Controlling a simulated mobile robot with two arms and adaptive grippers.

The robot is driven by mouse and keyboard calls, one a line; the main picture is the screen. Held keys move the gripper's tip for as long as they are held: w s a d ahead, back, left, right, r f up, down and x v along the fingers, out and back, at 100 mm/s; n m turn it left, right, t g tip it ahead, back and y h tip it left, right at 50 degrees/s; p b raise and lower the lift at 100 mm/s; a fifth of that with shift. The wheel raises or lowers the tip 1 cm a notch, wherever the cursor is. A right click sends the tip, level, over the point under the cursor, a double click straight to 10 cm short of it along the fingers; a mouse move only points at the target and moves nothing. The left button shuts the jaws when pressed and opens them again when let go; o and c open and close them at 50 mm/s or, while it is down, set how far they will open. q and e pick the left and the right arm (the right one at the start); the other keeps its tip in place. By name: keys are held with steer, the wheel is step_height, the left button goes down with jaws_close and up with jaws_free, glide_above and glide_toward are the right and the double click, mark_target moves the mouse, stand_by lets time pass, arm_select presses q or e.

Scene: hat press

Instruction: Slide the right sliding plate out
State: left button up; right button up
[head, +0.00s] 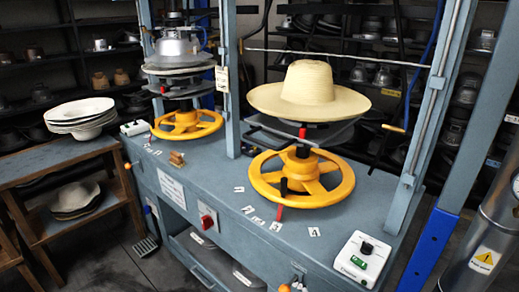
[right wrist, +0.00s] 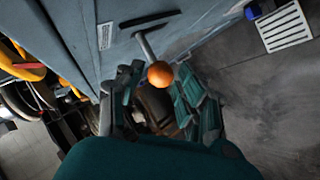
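My right gripper (right wrist: 160,95) shows in the right wrist view with its teal fingers spread on both sides of an orange ball knob (right wrist: 159,74). The knob sits on a metal lever (right wrist: 145,46) coming out of a dark slot in the blue-grey machine front. I see no clear grip on it. In the head view an orange knob (head: 284,288) shows at the bottom edge. A dark plate (head: 335,136) lies under the straw hat (head: 310,85) on the right press. I cannot tell surely whether it is the right sliding plate. My left gripper is not in view.
Yellow handwheels (head: 325,190) sit on the bench top (head: 200,185). Dark trays (head: 240,272) lie in the lower opening. A white control box (head: 362,258) stands at the front right. A wooden side table (head: 30,165) with stacked hats is at left. Blue-grey posts frame the presses.

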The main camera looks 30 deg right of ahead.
steer(key=w+d+r+n+t, duration=0.2)
steer(key=w+r+n+t, duration=0.15)
steer(key=r, duration=0.45)
steer(key=w+d+r+n+t, duration=0.15)
steer(key=w+r, duration=0.25)
steer(key=r, duration=0.4)
steer(key=n+t+y+b, duration=0.1)
steer(key=n+t+y, duration=0.3)
steer(key=n, duration=0.5)
glide_toward(258, 143)
steer(key=shift+t+h, duration=0.5)
steer(key=p+x, duration=0.1)
steer(key=x, duration=0.2)
steer(key=p+x, duration=0.1)
steer(key=x, duration=0.3)
steer(key=f+p+x, duration=0.1)
steer(key=x, duration=0.2)
steer(key=shift+w, duration=0.3)
jaws_close()
